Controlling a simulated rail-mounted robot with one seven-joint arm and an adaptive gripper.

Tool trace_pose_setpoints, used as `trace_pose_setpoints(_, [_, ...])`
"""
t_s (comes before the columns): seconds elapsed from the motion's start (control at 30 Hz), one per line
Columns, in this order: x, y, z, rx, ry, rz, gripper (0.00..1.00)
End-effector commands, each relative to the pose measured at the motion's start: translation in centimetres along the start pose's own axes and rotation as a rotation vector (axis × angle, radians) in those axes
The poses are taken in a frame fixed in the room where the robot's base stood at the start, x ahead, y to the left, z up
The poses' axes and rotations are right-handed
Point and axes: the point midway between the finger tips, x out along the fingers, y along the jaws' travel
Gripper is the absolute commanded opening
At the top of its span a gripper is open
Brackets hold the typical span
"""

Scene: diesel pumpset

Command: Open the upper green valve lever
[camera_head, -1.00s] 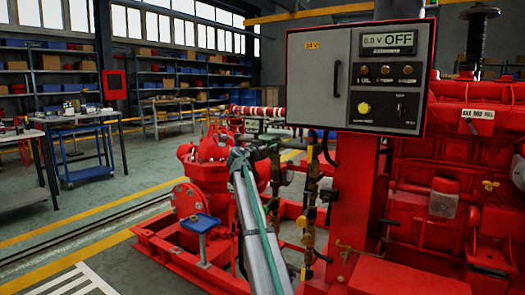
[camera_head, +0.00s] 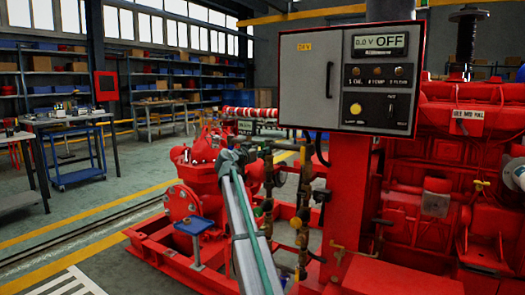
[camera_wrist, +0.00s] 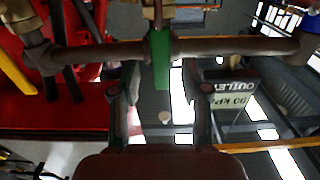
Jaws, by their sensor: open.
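In the wrist view a green valve lever (camera_wrist: 160,58) hangs from a brown horizontal pipe, at the top middle. My gripper (camera_wrist: 160,118) is open, with one dark finger on each side of the picture's middle. The lever's lower end lies between the fingers' line in the picture; I cannot tell whether either finger touches it. In the head view my arm reaches to the brass pipework and valves (camera_head: 300,222) beside the red pump. My arm's end covers part of the pipework there, and I cannot make out the upper green lever clearly.
A grey control box (camera_head: 330,110) reading OFF stands above the pipework on a red post (camera_head: 347,195). The red engine (camera_head: 420,190) fills the right side. In the wrist view the brown pipe (camera_wrist: 250,47) crosses above my fingers, and a yellow lever (camera_wrist: 15,70) is at left.

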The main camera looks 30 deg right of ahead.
Motion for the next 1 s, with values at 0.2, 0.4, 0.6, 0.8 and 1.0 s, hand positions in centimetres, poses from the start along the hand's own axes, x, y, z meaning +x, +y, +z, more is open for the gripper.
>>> trace_pose_setpoints(0.2, [-4.7, 0.2, 0.1, 0.002, 0.0, -0.002, 0.46])
trace_pose_setpoints(0.4, [-7.8, 0.1, 0.0, 0.002, 0.0, -0.002, 0.46])
trace_pose_setpoints(0.6, [-9.2, 0.1, 0.0, 0.001, 0.0, 0.0, 0.46])
trace_pose_setpoints(0.8, [-9.4, 0.1, 0.0, 0.001, 0.0, 0.0, 0.46])
trace_pose_setpoints(1.0, [-9.4, 0.0, 0.0, 0.001, 0.0, 0.0, 0.46])
